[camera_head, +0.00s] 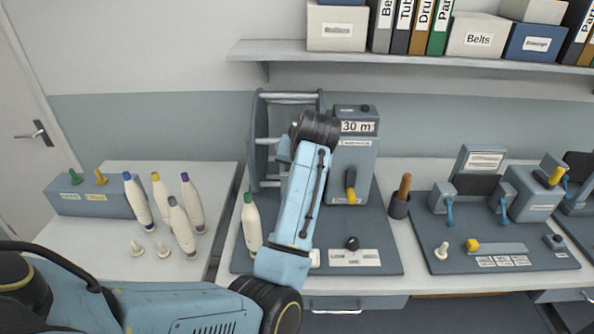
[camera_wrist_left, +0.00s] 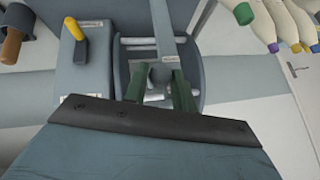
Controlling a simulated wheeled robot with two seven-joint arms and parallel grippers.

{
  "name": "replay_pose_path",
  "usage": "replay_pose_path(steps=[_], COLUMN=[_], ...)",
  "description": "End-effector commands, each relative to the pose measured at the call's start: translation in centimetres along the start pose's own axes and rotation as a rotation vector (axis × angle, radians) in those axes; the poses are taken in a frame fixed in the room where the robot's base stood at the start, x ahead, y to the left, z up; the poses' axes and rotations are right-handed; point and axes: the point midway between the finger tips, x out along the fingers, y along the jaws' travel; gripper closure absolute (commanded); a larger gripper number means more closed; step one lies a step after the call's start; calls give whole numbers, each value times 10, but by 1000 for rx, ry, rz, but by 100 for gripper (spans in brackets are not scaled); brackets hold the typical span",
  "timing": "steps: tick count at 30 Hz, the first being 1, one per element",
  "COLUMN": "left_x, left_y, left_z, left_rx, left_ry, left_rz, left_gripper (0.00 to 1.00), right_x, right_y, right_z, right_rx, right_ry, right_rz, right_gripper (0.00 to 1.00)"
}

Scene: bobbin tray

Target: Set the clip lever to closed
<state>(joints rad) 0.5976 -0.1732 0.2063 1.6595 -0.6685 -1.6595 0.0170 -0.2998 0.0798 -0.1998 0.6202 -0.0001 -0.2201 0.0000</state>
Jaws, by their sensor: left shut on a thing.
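My left gripper (camera_wrist_left: 159,90) shows in the left wrist view, with a dark green finger on each side of a grey ball knob (camera_wrist_left: 159,74). It is shut on this knob, which appears to belong to the clip lever. The knob sits in front of the winding frame (camera_wrist_left: 124,60), with its pale crossbars. In the head view my left arm covers the gripper and the knob; the winding frame (camera_head: 256,140) shows behind the arm. I cannot read the lever's position. My right gripper is in neither view.
The grey "30 m" unit (camera_head: 355,160) with a yellow handle (camera_head: 350,188) stands just right of my arm. A green-tipped bobbin (camera_head: 251,222) stands close to its left. Several bobbins stand on the left table. A shelf (camera_head: 400,58) runs above.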

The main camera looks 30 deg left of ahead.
Motion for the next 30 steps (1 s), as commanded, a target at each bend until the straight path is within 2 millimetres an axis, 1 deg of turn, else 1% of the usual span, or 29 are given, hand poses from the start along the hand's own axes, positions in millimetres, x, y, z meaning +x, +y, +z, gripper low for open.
replay_pose_path(steps=[1,6,15,21,30], left_x=[-2,-6,-8,-8,-8], left_y=[0,-3,-6,-6,-7], left_z=[-4,-12,-21,-24,-25], left_rx=[7,36,71,82,86], left_ry=[-42,-179,-353,-410,-431], left_rz=[11,36,69,79,83], left_gripper=[96,96,96,96,96], right_x=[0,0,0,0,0], right_y=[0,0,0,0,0], right_z=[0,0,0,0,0], right_rx=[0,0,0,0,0], right_ry=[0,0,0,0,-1], right_rz=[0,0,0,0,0], right_gripper=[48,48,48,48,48])
